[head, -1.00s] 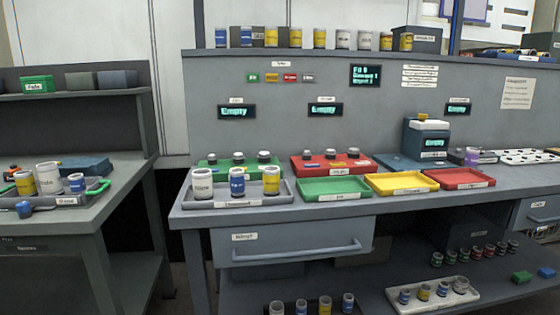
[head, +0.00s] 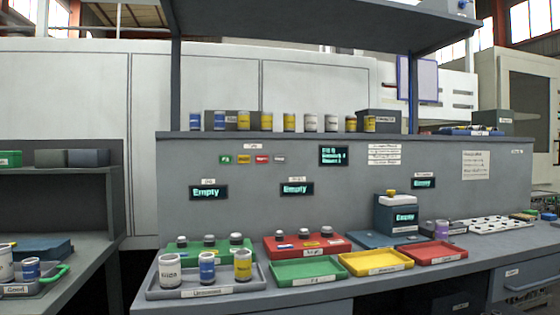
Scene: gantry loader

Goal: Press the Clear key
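No key with a readable "Clear" label shows, so I cannot tell which one is the Clear key. A row of small coloured tags is on the grey back panel: green (head: 225,160), yellow (head: 244,160), red (head: 262,160) and grey (head: 280,160). Their lettering is too small to read. A dark display (head: 333,156) with several lines of green text is to their right. A green box (head: 190,252) and a red box (head: 330,249) on the bench each carry dark-capped round pieces. My gripper is not in view.
A grey tray (head: 205,291) with white, blue and yellow cans stands at the bench's front left. Green (head: 308,272), yellow (head: 375,263) and red (head: 436,254) trays lie beside it. A blue-grey device (head: 396,216) stands behind. Displays reading "Empty" (head: 209,193) hang on the panel.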

